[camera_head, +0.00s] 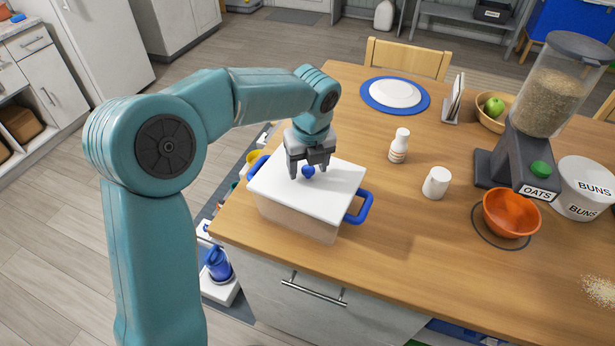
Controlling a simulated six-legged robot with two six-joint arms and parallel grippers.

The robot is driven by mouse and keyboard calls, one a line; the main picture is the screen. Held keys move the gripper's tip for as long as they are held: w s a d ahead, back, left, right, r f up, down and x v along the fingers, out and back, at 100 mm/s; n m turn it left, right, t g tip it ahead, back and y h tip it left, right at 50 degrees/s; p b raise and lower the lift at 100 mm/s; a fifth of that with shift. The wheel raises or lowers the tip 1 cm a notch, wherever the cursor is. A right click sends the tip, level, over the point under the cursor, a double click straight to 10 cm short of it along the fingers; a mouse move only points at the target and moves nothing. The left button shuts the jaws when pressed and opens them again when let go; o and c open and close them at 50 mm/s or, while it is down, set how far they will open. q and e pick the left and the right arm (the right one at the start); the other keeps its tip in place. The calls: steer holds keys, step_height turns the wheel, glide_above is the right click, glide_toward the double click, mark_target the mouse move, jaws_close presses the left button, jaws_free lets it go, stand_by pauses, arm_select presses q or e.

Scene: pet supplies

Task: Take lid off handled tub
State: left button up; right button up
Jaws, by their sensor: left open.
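The handled tub (288,218) stands near the left front corner of the wooden table. Its walls are pale and translucent, and a blue handle (359,207) shows on its right end, with part of another on the left. A flat white lid (326,190) lies on top of the tub. A small blue knob (308,171) sits on the lid. My left gripper (308,174) points down over the lid, open, with its fingers on either side of the knob. I cannot tell whether they touch it. My right gripper is not in view.
A white bottle (399,147) and a white cup (436,183) stand right of the tub on the table (400,240). Farther right are an oats dispenser (540,110), an orange bowl (511,213) and a buns tin (583,190). The table in front of the cup is clear.

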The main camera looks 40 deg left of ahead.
mark_target(309, 169)
arm_select(q)
steer(key=shift+w, duration=0.1)
jaws_close()
steer(key=shift+r, duration=0.1)
steer(key=shift+r, duration=0.2)
step_height(309, 169, up, 20)
steer(key=p, duration=0.2)
steer(key=shift+f+p, duration=0.25)
steer(key=shift+p, duration=0.1)
